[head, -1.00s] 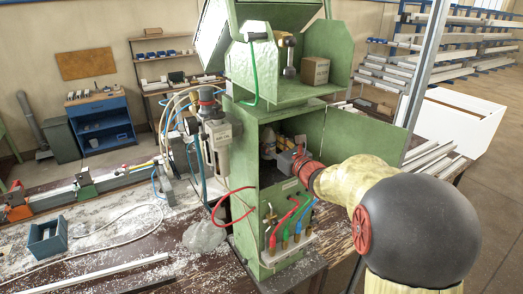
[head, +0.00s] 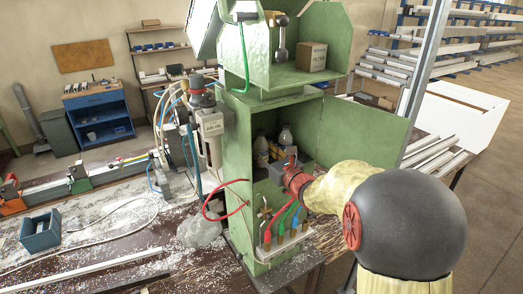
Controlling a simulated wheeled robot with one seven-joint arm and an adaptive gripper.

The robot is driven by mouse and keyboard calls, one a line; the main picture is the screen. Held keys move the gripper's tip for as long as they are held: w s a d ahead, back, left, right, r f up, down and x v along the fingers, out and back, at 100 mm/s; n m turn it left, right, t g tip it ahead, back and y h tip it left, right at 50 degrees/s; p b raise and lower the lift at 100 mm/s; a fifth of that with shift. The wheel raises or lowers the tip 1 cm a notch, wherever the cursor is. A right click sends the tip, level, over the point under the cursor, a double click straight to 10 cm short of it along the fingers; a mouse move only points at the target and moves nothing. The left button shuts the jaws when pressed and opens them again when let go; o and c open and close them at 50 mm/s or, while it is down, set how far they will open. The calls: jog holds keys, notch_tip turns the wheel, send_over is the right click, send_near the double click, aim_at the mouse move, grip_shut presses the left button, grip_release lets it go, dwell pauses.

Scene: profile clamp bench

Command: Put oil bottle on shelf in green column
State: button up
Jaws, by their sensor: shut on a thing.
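The green column (head: 238,185) stands in the middle of the head view, with its door (head: 362,135) swung open to the right. Inside the open compartment, a bottle with a pale top and yellowish lower part (head: 261,150) stands at the left. A second pale bottle with a white cap (head: 286,137) shows further right, behind my gripper. My gripper (head: 279,170) reaches into the compartment from the right, low near its floor, shut on the oil bottle. Its fingertips and their contact are largely hidden, so I cannot tell clearly which visible bottle is held.
A cardboard box (head: 311,56) sits on the column's upper shelf. Coloured hoses (head: 285,217) rise from fittings below the compartment. A filter unit (head: 211,125) hangs at the column's left side. The open door bounds the space right of my arm.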

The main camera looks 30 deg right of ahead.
jog(key=shift+d+f, duration=0.1)
jog(key=shift+f, duration=0.05)
jog(key=o, duration=1.2)
